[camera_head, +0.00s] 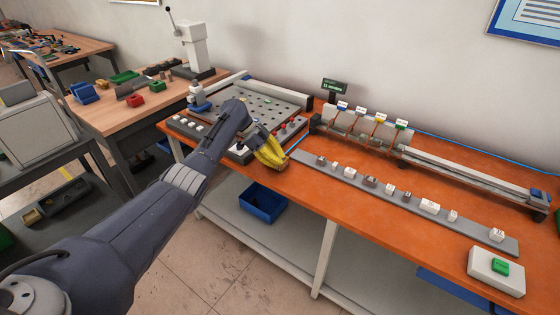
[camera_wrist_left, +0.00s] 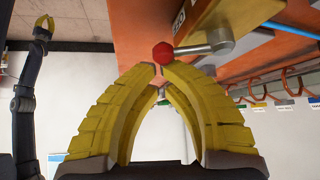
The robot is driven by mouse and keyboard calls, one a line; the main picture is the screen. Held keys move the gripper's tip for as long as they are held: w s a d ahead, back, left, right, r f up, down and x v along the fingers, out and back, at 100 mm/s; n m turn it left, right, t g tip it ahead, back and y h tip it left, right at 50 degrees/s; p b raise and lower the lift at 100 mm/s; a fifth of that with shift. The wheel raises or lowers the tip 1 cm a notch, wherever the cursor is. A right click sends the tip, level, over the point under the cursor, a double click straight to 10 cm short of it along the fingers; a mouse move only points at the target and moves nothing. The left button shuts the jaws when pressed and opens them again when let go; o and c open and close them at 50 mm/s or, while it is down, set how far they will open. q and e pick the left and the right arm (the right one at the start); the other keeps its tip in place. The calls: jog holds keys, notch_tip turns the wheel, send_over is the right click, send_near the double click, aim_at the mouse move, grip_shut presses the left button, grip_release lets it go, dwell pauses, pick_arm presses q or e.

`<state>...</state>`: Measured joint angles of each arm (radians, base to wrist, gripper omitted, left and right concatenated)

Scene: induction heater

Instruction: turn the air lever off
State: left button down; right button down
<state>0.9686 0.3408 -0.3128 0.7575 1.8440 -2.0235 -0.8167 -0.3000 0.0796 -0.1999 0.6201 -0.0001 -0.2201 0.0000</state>
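The air lever (camera_wrist_left: 205,48) is a metal bar with a red knob (camera_wrist_left: 163,53) at its end, beside an orange surface in the left wrist view. My left gripper (camera_wrist_left: 159,70) has yellow fingers whose tips nearly meet just below the red knob, with nothing visible between them. I cannot tell whether the tips touch the knob. In the head view the left gripper (camera_head: 271,156) is at the front edge of the orange bench and hides the lever. My right gripper (camera_wrist_left: 42,22) shows small at the upper left of the wrist view, away from the lever; its opening is unclear.
A grey strip with several white blocks (camera_head: 430,205) and a box with a green button (camera_head: 499,267) lie right. A blue bin (camera_head: 262,203) is below.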

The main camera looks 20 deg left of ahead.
pick_arm(q)
jog(key=shift+s+a, duration=0.3)
jog(key=shift+a, duration=0.75)
